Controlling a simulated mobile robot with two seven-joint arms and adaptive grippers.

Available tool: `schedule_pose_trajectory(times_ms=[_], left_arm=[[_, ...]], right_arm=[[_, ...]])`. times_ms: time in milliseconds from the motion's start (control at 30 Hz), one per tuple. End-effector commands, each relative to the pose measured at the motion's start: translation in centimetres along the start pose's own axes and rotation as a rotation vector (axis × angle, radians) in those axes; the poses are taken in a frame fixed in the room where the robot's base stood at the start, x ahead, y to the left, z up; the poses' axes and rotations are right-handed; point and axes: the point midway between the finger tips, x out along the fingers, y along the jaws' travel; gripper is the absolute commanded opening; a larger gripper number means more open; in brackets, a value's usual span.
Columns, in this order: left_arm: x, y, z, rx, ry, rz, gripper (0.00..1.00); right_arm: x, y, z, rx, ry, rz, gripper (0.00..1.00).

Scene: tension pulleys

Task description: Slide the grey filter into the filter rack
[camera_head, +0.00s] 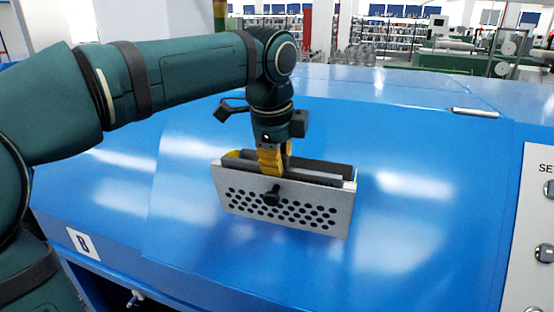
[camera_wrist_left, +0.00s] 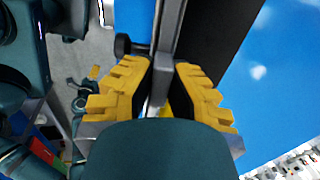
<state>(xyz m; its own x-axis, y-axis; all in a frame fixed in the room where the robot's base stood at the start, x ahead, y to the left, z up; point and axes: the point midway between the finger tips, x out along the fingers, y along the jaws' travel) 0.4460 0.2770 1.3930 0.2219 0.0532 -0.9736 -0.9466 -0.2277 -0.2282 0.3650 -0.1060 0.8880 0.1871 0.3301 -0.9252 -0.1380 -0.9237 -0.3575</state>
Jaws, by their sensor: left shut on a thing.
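The filter rack (camera_head: 288,215) is a light-grey metal box with a perforated front and a black knob. It stands on the blue machine top, at the middle of the head view. Dark grey upright panels (camera_head: 322,169) show in its open top; the grey filter appears to be among them. My left gripper (camera_head: 272,165) points down at the rack's top, its yellow fingers shut on a thin grey edge. In the left wrist view the fingers (camera_wrist_left: 163,90) lie on both sides of this grey strip (camera_wrist_left: 168,45), which I take as the filter. Its lower part is hidden. My right gripper is out of view.
The blue machine top (camera_head: 410,215) is clear around the rack. A metal handle (camera_head: 475,113) lies at the back right. A pale control panel (camera_head: 535,225) with knobs is at the right edge. Shelves stand far behind.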

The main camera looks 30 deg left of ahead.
Motion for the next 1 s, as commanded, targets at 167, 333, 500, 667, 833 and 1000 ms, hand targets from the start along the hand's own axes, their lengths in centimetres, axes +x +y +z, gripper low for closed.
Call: schedule_pose_trajectory(times_ms=[167, 333, 500, 667, 833, 1000], left_arm=[[-0.5, 0.0, 0.0, 0.0, 0.0, -0.001, 0.0], [-0.9, 0.0, 0.0, 0.0, 0.0, -0.001, 0.0], [-1.3, 0.0, 0.0, 0.0, 0.0, -0.001, 0.0], [-1.7, 0.0, 0.0, 0.0, 0.0, -0.001, 0.0], [-2.0, -0.1, 0.0, 0.001, 0.0, -0.001, 0.0], [-2.4, -0.1, 0.0, 0.0, 0.0, -0.001, 0.0]], right_arm=[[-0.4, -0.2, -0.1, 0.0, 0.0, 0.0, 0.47], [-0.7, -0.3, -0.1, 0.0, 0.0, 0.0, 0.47], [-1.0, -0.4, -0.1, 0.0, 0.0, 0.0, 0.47], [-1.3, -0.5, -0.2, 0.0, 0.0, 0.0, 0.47], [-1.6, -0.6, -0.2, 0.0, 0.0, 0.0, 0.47], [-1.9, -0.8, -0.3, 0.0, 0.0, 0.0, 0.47]])
